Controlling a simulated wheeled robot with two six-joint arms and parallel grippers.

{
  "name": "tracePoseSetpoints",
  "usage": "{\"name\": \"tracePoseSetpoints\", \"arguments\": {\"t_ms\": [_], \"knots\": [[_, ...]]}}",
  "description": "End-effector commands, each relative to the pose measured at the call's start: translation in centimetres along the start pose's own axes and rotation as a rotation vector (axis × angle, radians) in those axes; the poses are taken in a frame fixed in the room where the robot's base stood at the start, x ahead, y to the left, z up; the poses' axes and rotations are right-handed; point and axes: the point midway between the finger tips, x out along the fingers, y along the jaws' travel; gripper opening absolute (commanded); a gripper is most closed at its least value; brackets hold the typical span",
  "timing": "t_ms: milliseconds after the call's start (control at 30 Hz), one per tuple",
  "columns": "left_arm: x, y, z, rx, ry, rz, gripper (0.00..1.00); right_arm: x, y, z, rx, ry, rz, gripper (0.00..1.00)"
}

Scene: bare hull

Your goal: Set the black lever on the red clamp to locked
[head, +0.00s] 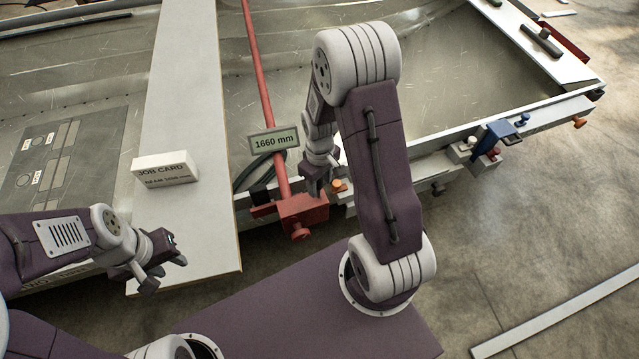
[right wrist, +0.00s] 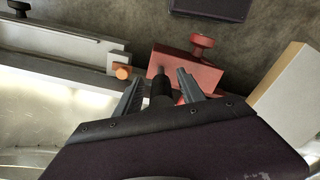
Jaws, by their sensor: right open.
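The red clamp (head: 303,213) sits at the near edge of the hull, at the lower end of a long red bar (head: 262,80). A red knob sticks out of its near side. It also shows in the right wrist view (right wrist: 202,70). My right gripper (head: 318,188) is over the clamp, pointing down. In the right wrist view its fingers (right wrist: 158,84) are apart, with a dark upright piece, seemingly the black lever (right wrist: 161,88), between them. I cannot tell whether they touch it. The lever's angle is unclear. My left gripper (head: 165,268) is open and empty at the lower left.
A white plank (head: 185,110) bears a job card (head: 165,170). A 1660 mm sign (head: 274,140) stands by the red bar. An orange knob (right wrist: 122,72) is beside the clamp. A blue clamp (head: 497,134) is on the rail to the right.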

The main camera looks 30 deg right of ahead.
Motion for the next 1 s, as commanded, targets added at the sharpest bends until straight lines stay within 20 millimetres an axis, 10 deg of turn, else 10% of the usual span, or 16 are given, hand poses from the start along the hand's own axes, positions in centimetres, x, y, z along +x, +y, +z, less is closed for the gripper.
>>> {"name": "tracePoseSetpoints", "arguments": {"t_ms": [233,433,1000], "knots": [[0.01,0.0,0.0,0.0,0.0,0.0,0.36,0.16,-0.01,0.0,0.0,0.0,0.0,0.47],[0.01,0.0,0.0,0.0,0.0,0.0,0.36,0.14,-0.01,0.0,0.0,0.0,0.0,0.0],[0.0,0.0,0.0,0.0,0.0,0.0,0.36,0.11,-0.01,0.0,0.0,0.0,0.0,0.0]]}}
